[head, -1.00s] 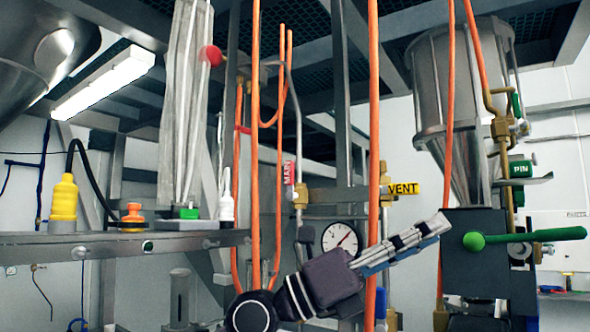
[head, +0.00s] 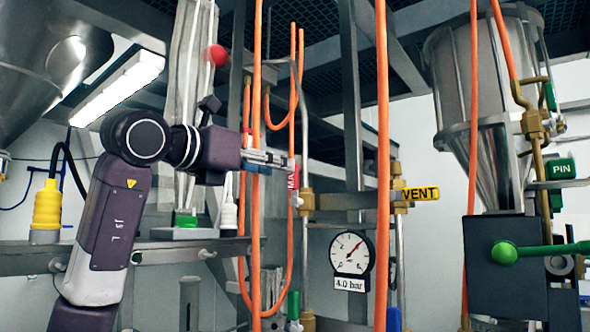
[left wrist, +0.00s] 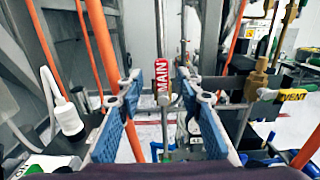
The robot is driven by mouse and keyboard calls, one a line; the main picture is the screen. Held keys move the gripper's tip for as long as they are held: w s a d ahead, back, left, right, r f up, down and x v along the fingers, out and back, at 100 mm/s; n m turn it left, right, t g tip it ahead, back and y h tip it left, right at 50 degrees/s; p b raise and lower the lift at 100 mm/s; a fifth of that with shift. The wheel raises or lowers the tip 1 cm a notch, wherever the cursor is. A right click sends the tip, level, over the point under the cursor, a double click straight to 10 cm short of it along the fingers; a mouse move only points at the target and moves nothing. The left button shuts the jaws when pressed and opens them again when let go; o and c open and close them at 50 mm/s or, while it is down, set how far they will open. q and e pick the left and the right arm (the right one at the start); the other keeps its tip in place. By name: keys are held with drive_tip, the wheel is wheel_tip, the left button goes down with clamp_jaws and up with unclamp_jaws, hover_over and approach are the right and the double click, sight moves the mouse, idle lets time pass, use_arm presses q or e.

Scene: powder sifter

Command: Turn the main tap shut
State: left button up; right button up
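The main tap's red handle (head: 293,178), marked MAIN, hangs on the pipe left of the gauge and is partly hidden by my gripper in the head view. In the left wrist view the red handle (left wrist: 160,72) stands roughly upright in the middle. My left gripper (head: 284,160) reaches in from the left at the tap's height. In the left wrist view its two blue-padded fingers (left wrist: 160,92) are wide apart, with the handle showing in the gap between them. I see no finger touching it. My right gripper is not in view.
A yellow VENT tap (head: 420,194) is to the right. Below it a round gauge (head: 352,251) has a 4.0 bar label. Orange hoses (head: 383,150) hang close around the tap. A green lever (head: 540,250) and steel hopper (head: 488,110) are at the right.

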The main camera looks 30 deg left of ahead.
sight(294, 190)
use_arm(q)
drive_tip(key=w, duration=0.2)
drive_tip(key=w+p, duration=0.1)
drive_tip(key=w, duration=0.1)
drive_tip(key=w+p, duration=0.1)
drive_tip(key=w, duration=0.1)
drive_tip(key=shift+d, duration=0.35)
drive_tip(key=shift+w+f, duration=0.1)
drive_tip(key=shift+w, duration=0.2)
drive_tip(key=shift+s, duration=0.1)
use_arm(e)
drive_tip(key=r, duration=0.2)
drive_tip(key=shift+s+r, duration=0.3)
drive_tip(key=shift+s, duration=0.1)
use_arm(q)
drive_tip(key=shift+c, duration=0.3)
drive_tip(key=c, duration=0.7)
clamp_jaws()
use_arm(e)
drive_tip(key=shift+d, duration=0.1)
